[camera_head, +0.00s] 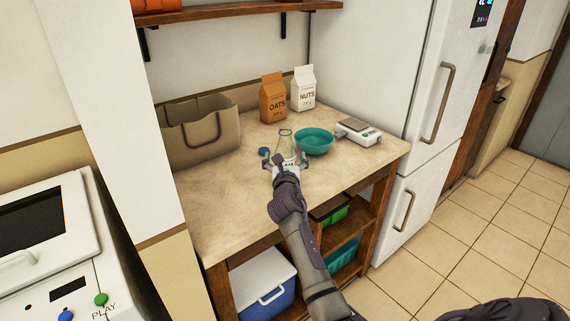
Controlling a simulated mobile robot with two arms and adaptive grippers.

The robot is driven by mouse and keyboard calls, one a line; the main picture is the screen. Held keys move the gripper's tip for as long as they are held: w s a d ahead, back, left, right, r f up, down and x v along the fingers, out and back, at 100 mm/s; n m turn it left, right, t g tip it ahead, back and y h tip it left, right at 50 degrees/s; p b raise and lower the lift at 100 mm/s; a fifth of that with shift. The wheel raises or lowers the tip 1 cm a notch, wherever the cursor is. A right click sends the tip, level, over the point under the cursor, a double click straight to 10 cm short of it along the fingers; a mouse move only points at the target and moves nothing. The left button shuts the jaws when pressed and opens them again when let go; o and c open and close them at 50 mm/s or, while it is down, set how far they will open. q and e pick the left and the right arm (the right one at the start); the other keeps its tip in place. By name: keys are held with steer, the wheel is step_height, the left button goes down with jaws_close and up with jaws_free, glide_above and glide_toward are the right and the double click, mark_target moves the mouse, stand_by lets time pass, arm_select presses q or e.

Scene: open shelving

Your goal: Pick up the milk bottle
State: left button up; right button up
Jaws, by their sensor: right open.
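The milk bottle (285,142) is clear glass and stands upright on the shelving unit's tan top (215,205), near its middle. My right gripper (284,161) is at the bottle's near side, with its fingers spread to either side of the lower part. The gripper is open. The bottle's base is partly hidden by the gripper, and I cannot tell whether the fingers touch it. My left gripper is not in view.
A teal bowl (314,142) stands close to the bottle's right, with a kitchen scale (358,132) beyond. Oats (272,98) and nuts (303,89) cartons stand behind. A beige bag (205,140) is at left. The front left top is clear.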

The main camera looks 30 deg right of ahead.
mark_target(285, 148)
steer(key=shift+r, duration=0.1)
steer(key=c, duration=1.6)
steer(key=shift+r, duration=0.15)
steer(key=shift+r+p, duration=0.3)
steer(key=shift+r, duration=0.4)
step_height(285, 148, up, 3)
steer(key=shift+f+p, duration=0.15)
steer(key=shift+p, duration=0.2)
steer(key=shift+s+d+r+p, duration=0.25)
steer(key=shift+s+d+r, duration=0.95)
steer(key=shift+d, duration=0.3)
steer(key=shift+s+d+r+p, duration=0.3)
steer(key=shift+s+d+r, duration=0.65)
steer(key=shift+s+d, duration=0.4)
steer(key=shift+s+d+r+p, duration=0.25)
steer(key=shift+s+d+r, duration=0.9)
steer(key=shift+d, duration=0.45)
